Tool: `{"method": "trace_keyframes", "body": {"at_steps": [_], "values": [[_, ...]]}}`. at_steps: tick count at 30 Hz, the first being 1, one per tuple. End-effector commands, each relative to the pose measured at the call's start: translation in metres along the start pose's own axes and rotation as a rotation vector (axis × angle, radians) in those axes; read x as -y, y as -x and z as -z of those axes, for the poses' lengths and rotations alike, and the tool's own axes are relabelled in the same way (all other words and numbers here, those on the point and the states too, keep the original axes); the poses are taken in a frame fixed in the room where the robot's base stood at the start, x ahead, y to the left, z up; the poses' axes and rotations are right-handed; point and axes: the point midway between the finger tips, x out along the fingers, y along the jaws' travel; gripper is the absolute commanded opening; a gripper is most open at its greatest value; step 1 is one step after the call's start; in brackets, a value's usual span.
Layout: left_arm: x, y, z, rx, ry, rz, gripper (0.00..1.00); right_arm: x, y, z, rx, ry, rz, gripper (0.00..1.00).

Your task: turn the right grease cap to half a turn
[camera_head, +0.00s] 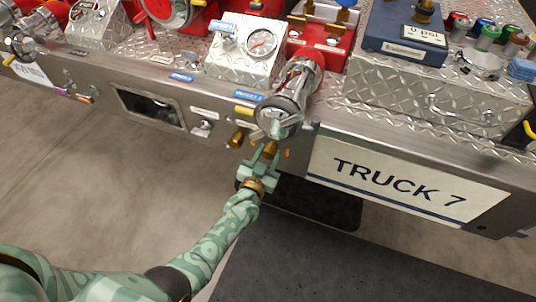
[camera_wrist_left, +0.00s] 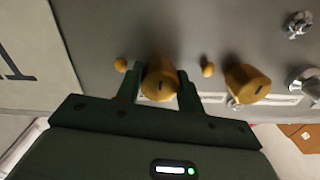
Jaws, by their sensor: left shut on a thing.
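The right grease cap (camera_head: 270,147) is a brass cap low on the truck's metal bumper, left of the TRUCK 7 sign. It also shows in the left wrist view (camera_wrist_left: 161,80), with a small dark mark on its face. My left gripper (camera_head: 265,154) reaches up to it from below, and its two fingers stand on either side of the cap, shut on it. The fingers hide parts of the cap's sides. The left grease cap (camera_head: 237,138) is a similar brass cap, free beside the gripper; it shows right of the fingers in the left wrist view (camera_wrist_left: 246,84). My right gripper is not in view.
Small brass knobs (camera_wrist_left: 208,69) flank the held cap closely. A large metal pipe outlet (camera_head: 279,116) hangs just above the gripper. The TRUCK 7 sign (camera_head: 400,182) is to the right. The floor in front of the bumper is clear.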

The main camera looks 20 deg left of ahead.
Motion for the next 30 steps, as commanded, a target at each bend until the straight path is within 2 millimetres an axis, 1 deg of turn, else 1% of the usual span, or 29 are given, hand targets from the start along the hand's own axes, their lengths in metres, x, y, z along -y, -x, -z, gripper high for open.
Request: {"method": "trace_keyframes", "body": {"at_steps": [1, 2, 3, 11, 14, 17, 19, 27, 30], "values": [[-0.001, 0.002, -0.003, 0.008, 0.000, -0.002, 0.40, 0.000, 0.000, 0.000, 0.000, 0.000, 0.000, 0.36], [-0.001, 0.002, -0.003, 0.008, 0.000, -0.002, 0.49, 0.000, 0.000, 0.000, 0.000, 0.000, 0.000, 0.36], [-0.001, 0.002, -0.003, 0.007, 0.000, -0.002, 0.59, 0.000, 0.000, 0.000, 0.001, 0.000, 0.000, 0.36], [0.000, 0.001, -0.001, 0.003, 0.001, -0.001, 0.59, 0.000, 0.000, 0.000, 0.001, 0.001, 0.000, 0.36], [0.000, 0.005, 0.000, 0.003, 0.000, -0.001, 0.59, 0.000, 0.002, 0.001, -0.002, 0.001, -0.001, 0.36], [0.000, 0.019, 0.002, 0.002, 0.001, -0.001, 0.59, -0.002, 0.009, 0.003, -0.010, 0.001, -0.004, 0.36], [0.000, 0.034, 0.004, 0.002, 0.000, -0.001, 0.59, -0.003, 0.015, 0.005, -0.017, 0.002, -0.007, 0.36], [0.000, 0.108, 0.004, 0.003, 0.001, -0.001, 0.59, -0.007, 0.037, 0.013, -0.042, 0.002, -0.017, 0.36], [0.000, 0.131, 0.002, 0.003, 0.001, -0.001, 0.59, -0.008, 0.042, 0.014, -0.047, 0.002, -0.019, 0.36]]}}
